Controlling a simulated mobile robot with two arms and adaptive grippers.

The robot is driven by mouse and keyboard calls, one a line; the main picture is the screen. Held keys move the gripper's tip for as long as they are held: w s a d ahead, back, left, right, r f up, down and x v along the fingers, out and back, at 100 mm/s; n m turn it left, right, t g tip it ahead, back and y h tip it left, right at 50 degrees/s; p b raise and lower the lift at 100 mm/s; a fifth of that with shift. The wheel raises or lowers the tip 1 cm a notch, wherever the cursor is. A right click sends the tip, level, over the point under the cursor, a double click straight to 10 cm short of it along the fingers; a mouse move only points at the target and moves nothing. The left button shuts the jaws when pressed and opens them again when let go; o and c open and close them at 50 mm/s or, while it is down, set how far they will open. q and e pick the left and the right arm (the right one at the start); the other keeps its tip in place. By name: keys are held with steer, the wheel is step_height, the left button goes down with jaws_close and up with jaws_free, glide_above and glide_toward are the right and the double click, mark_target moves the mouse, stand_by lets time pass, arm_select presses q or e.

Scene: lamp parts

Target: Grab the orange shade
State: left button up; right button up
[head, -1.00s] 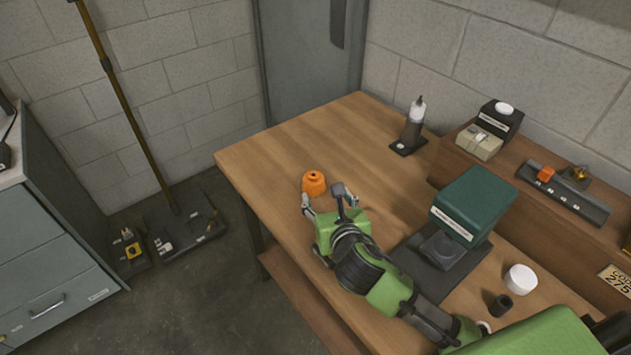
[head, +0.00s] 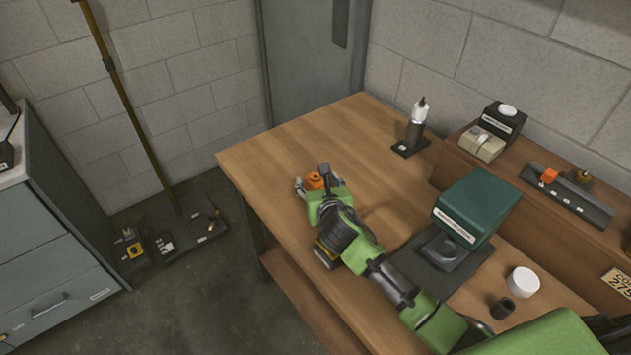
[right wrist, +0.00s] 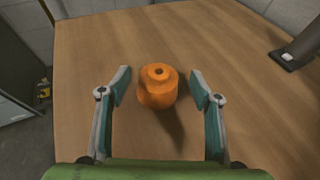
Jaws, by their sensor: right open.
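The orange shade (head: 314,181) stands on the wooden table near its left edge in the head view, partly hidden by my right gripper (head: 318,183). In the right wrist view the orange shade (right wrist: 158,88) is a short round piece with a small hole in its top. My right gripper (right wrist: 160,88) is open, with one finger on each side of the shade. A gap shows between each finger and the shade. My left gripper is not in view.
A green box (head: 474,207) stands on the table right of my right arm. A dark bottle with a white top (head: 416,125) stands at the back. A white round piece (head: 522,281) and a small dark cylinder (head: 502,308) sit at the right. The table's far left part is clear.

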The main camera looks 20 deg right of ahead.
steer(key=shift+x, duration=1.45)
steer(key=c, duration=1.2)
steer(key=shift+r, duration=0.15)
